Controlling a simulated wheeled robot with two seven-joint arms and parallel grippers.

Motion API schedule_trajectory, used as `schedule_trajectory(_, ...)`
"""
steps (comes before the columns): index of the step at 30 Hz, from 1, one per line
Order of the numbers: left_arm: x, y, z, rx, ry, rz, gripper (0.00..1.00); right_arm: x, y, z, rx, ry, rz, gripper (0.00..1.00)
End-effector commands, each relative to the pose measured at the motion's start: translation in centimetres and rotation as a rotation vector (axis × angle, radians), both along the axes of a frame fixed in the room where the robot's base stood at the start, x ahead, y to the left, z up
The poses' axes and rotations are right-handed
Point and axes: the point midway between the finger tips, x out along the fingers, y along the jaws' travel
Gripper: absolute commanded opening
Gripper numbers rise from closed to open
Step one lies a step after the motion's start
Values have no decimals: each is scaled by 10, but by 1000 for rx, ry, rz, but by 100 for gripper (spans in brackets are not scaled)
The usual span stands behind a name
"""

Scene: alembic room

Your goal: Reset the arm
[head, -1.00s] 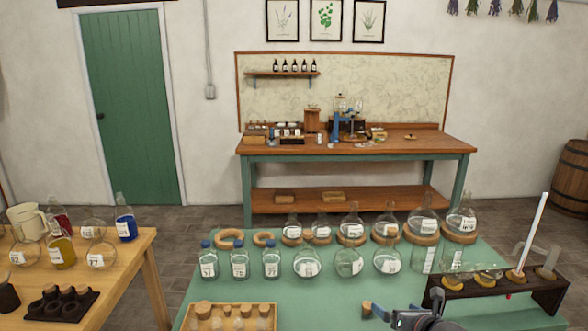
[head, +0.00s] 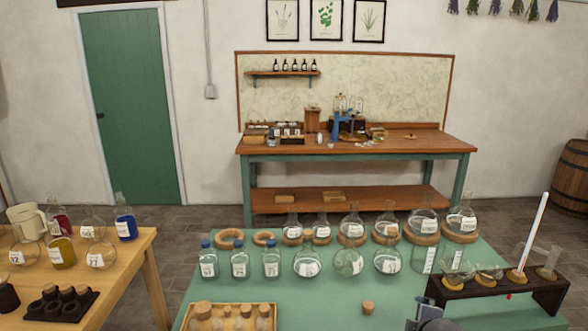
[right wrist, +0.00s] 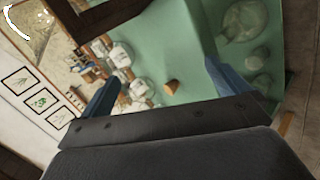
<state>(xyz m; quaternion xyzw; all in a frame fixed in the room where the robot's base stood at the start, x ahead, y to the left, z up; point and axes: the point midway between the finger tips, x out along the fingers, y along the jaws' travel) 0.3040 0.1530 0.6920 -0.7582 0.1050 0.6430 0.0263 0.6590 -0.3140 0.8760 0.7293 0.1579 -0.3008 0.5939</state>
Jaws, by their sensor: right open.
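My right gripper (head: 424,312) is at the bottom edge of the head view, right of a small cork stopper (head: 367,307) on the green table (head: 330,290). In the right wrist view, its two blue fingers stand wide apart with nothing held between them. The cork (right wrist: 171,87) shows past the fingers in that view, apart from them, on the green top. My left gripper is in neither view.
Round flasks (head: 349,262) and blue-capped bottles (head: 239,262) stand behind the cork. A dark rack (head: 470,289) with a tall white rod (head: 533,228) is at right. Green top around the cork is clear.

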Motion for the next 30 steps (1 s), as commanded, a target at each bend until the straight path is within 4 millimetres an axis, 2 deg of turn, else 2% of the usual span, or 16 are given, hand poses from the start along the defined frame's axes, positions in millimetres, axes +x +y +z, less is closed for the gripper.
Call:
schedule_trajectory(6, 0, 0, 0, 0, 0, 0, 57, -56, 31, -28, 341, 73, -351, 100)
schedule_trajectory(12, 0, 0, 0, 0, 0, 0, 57, -112, 60, -60, 520, 169, -554, 100)
schedule_trajectory(23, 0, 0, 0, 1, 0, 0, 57, -215, 113, -115, 694, 371, -716, 100)
schedule_trajectory(30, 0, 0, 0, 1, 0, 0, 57, -288, 144, -154, 777, 521, -829, 100)
